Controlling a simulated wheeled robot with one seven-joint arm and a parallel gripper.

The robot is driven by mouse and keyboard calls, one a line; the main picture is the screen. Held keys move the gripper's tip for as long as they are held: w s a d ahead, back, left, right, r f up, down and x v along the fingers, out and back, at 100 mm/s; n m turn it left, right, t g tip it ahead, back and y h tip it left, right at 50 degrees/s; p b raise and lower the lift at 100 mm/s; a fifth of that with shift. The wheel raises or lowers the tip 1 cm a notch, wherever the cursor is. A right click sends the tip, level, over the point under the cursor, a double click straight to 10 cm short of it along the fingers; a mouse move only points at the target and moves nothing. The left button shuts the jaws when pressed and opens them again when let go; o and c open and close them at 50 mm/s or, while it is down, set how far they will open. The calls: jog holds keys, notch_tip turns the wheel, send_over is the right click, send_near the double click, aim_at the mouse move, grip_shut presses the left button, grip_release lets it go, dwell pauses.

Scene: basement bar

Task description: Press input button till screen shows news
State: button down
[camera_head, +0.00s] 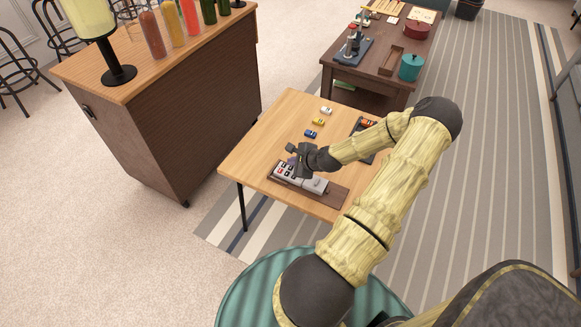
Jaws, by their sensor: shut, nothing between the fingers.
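A grey device with white, dark and red buttons (312,183), like a large remote control, lies in a brown wooden tray (335,197) near the front edge of the light wooden table (253,138). My gripper (291,162) is shut and empty over the left end of the device. It hides part of the buttons, and I cannot tell whether it touches one. The input button cannot be made out at this size. No screen showing a picture is visible in this view.
Small white (326,110), yellow (318,121) and blue (310,134) toy cars stand behind the device. A dark tray with an orange car (367,123) is partly behind my arm. A bar cabinet (170,120) stands left; a dark table (352,82) stands behind.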

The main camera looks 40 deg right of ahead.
jog(key=shift+r+p, duration=2.2)
jog(key=shift+r, duration=0.35)
jog(key=shift+a, duration=0.1)
